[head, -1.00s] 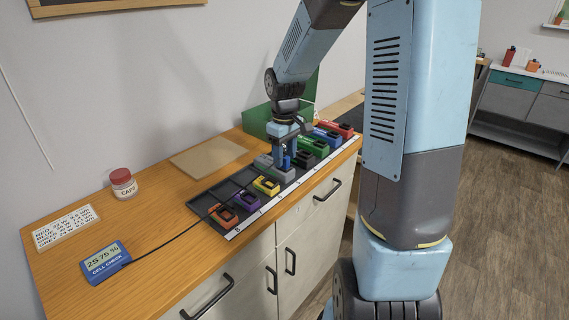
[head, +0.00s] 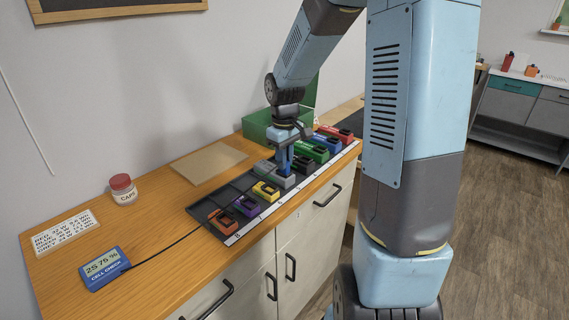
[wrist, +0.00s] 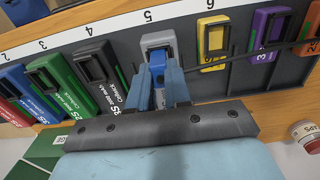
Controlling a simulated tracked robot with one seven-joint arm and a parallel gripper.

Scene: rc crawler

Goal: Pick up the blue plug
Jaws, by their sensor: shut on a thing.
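The blue plug (wrist: 157,61) shows in the wrist view between my fingertips, at the near end of a grey battery (wrist: 157,41) in the slot marked 5. My gripper (wrist: 168,86) is shut on the plug. I cannot tell whether the plug is still seated in the battery. A black cable (wrist: 256,53) runs from the right towards the plug. In the head view my gripper (head: 285,161) points down over the grey battery, and the fingers mostly hide the plug.
Orange (head: 223,220), purple (head: 247,205) and yellow (head: 265,190) batteries stand to the left in the black rack (head: 212,197); black, green, blue and red ones stand to the right. The cable leads to a blue cell-check meter (head: 105,268). A green bin (head: 257,124) stands behind.

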